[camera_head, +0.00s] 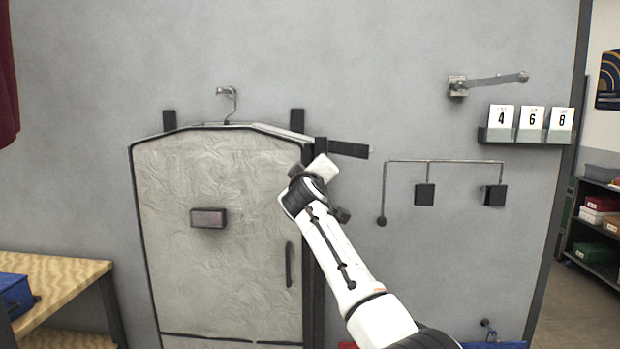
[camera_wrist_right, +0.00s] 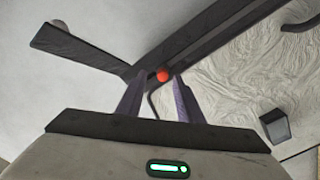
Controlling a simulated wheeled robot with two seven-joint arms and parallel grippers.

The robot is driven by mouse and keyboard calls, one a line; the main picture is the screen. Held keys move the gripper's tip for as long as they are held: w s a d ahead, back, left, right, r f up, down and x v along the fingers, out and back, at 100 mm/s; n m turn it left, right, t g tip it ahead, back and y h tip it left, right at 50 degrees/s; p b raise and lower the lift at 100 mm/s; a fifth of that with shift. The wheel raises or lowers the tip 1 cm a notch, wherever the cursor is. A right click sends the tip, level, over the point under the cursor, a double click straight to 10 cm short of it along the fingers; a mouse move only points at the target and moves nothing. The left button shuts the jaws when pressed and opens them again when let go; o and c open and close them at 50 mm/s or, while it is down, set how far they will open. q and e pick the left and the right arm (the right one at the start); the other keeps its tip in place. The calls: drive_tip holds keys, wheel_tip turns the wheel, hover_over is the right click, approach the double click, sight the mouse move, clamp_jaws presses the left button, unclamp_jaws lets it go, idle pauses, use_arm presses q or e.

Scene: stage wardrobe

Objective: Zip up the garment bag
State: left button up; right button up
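The pale, crinkled garment bag (camera_head: 215,240) hangs flat on the grey wall in the head view, with dark edging. A dark strip (camera_wrist_right: 205,50) along its edge crosses the right wrist view. A small red ball (camera_wrist_right: 162,75) shows on this strip, in line with the gap between my right fingertips; I cannot tell whether they reach it. My right gripper (camera_wrist_right: 157,79) is open, its two fingers apart on either side of the ball in the picture. In the head view my right wrist is at the bag's upper right edge and hides part of it. My left gripper is not in view.
A dark handle (camera_head: 289,264) and small box (camera_head: 208,218) are on the bag's front. A rail with blocks (camera_head: 443,161) is further right.

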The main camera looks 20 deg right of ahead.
drive_tip(key=b+v, duration=0.2)
drive_tip(key=v, duration=0.7)
drive_tip(key=shift+s, duration=0.15)
drive_tip(key=s+f+g+y, duration=0.1)
drive_tip(key=s+f, duration=0.3)
drive_tip(key=f, duration=0.9)
drive_tip(key=s+f+g+y, duration=0.1)
drive_tip(key=s+f+y, duration=0.15)
drive_tip(key=f, duration=1.05)
drive_tip(key=s+f+g+y, duration=0.15)
drive_tip(key=s+f, duration=0.25)
drive_tip(key=f, duration=0.9)
drive_tip(key=s+a+f+m+g+y, duration=0.1)
drive_tip(key=s+f+g, duration=0.1)
drive_tip(key=s+f, duration=1.15)
drive_tip(key=s+a+f+m+g+y, duration=0.1)
drive_tip(key=s+f, duration=0.3)
drive_tip(key=s, duration=0.7)
drive_tip(key=s+a+f+m+g+y, duration=0.1)
drive_tip(key=s+f, duration=0.3)
drive_tip(key=s, duration=0.7)
drive_tip(key=shift+s+a+g, duration=0.3)
drive_tip(key=shift+g, duration=0.15)
drive_tip(key=shift+f, duration=0.1)
